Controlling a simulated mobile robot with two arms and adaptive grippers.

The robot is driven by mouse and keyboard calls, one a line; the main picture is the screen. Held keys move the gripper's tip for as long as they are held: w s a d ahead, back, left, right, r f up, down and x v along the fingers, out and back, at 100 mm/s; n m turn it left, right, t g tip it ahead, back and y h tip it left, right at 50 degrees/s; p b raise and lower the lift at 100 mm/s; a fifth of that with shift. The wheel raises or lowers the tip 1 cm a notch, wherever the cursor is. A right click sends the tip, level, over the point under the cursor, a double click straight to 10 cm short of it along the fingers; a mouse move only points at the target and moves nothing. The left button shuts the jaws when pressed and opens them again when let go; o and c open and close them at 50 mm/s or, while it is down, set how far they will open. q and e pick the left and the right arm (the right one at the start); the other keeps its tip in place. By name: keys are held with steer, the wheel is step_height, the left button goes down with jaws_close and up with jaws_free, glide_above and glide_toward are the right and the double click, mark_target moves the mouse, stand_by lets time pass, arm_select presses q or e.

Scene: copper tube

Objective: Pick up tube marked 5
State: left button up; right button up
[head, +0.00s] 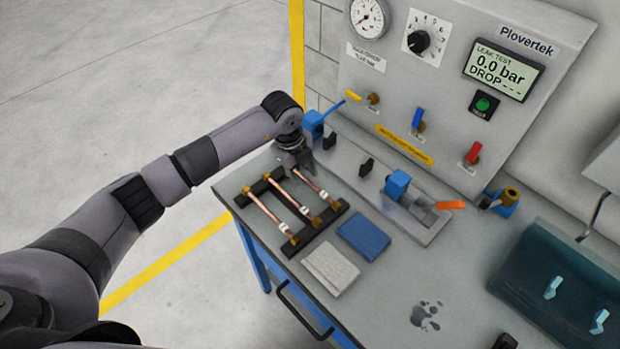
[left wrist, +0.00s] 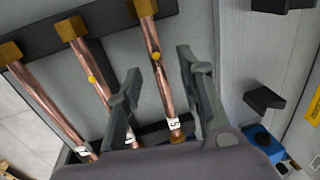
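Three copper tubes with brass ends lie side by side on a black rack (head: 321,236). The tube marked 5 (left wrist: 156,75) is the rightmost one in the left wrist view; its white label is near its lower end. In the head view it is the right-hand tube (head: 311,182), partly hidden by my gripper. My left gripper (left wrist: 158,62) is open, with one finger on each side of tube 5 in the wrist view. I cannot tell how far the fingers are above it. In the head view, the left gripper (head: 301,164) is over the tube's far end. My right gripper is not in view.
The other two tubes, the middle one (head: 288,200) and the left one (head: 264,212), lie close by. A clamp fixture with a blue block (head: 397,184) stands right, below the gauge panel (head: 400,85).

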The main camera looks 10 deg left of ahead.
arm_select(q)
steer(key=shift+f, duration=0.25)
steer(key=shift+c, duration=0.5)
jaws_close()
